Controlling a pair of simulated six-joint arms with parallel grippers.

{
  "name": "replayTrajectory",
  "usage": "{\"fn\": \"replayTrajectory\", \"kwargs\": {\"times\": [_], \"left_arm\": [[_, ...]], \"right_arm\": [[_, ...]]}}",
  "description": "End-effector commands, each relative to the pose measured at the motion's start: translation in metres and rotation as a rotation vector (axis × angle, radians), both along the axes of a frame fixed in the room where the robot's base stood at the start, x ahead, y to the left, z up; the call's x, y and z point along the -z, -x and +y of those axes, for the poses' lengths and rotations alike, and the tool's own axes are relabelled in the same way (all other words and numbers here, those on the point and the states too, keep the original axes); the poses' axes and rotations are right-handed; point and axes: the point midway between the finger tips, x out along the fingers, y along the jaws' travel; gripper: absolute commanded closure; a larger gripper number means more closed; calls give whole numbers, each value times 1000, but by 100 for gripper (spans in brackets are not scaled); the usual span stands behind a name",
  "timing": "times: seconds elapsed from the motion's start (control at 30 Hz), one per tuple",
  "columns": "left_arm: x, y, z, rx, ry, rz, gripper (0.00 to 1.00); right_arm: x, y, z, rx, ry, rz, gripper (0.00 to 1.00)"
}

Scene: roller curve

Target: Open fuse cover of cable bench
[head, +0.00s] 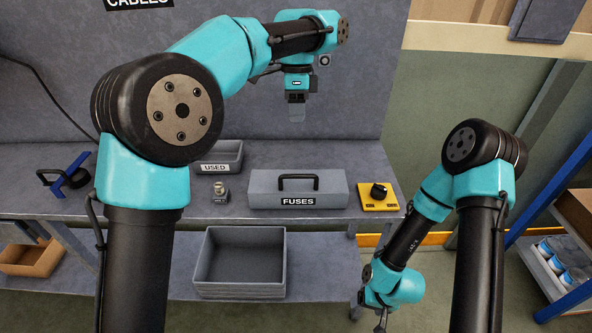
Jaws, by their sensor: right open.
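The fuse cover (272,194), a grey box lid marked FUSES with a black bar handle (298,178) on top, lies on the bench (345,157). It looks shut. My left gripper (296,116) points down, high above the cover and apart from its handle. Its fingers are small in the picture, and I cannot tell whether they are open. My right gripper (381,322) is open and low at the bottom edge, in front of the bench and right of the lower tray. It is partly cut off by the frame.
A yellow block with a black knob (379,196) sits right of the cover. A small metal connector (220,193) stands left of it, before a grey USED bin (220,167). A grey tray (240,290) stands on the lower shelf. A blue-handled tool (72,176) lies far left.

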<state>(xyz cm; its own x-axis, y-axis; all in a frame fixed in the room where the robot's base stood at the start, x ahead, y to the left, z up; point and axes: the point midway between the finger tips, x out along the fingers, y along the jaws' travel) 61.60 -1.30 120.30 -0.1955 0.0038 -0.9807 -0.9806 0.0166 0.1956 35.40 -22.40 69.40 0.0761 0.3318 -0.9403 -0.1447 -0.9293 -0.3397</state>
Motion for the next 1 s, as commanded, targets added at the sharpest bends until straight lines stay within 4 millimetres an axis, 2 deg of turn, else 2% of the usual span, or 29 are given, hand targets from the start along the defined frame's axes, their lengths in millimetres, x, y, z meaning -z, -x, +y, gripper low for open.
{"fn": "replayTrajectory", "kwargs": {"times": [0.17,0.8,1.0], "left_arm": [[20,5,1,-1,-1,1,60],[126,26,1,-1,-1,2,60],[153,31,1,-1,-1,2,60]], "right_arm": [[0,0,0,0,0,0,23],[0,0,0,0,0,0,23],[0,0,0,0,0,0,23]]}}
